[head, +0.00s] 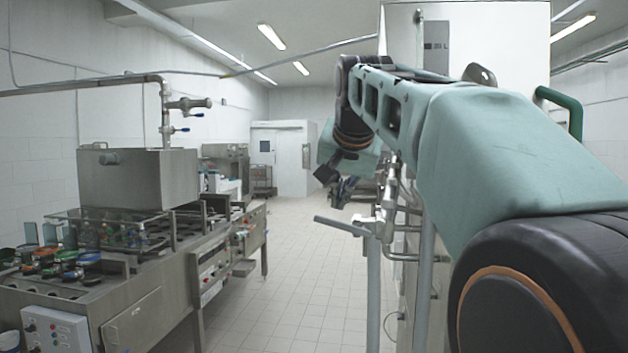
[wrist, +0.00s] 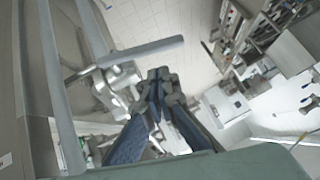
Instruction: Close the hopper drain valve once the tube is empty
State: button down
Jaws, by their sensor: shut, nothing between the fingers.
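A valve with a long grey lever (head: 340,225) sits on top of a vertical metal pipe (head: 374,285) right of centre in the head view. The lever sticks out to the left, nearly level, across the pipe's line. In the wrist view, the lever (wrist: 150,51) and the metal valve body (wrist: 118,78) lie just beyond my fingers. My gripper (head: 337,196) is shut and empty, a little above the lever in the head picture. It also shows in the wrist view (wrist: 160,80), with the fingertips together. I see no contact with the lever. The tube's contents cannot be seen.
A white cabinet (head: 488,55) and pipework stand at the right, partly behind my arm. A steel tank (head: 138,178) and a filling line with cups (head: 70,258) stand at the left. The tiled floor (head: 285,255) between them is clear.

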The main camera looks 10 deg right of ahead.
aim_at(342, 226)
jog(key=shift+a+f, duration=0.15)
jog(key=shift+f, duration=0.4)
jog(key=shift+a+f, duration=0.15)
jog(key=shift+f, duration=0.35)
jog(key=shift+s, duration=0.15)
jog(key=shift+a+f+n+h+b, duration=0.15)
jog(key=shift+n+h+b, duration=0.15)
jog(key=shift+h, duration=0.3)
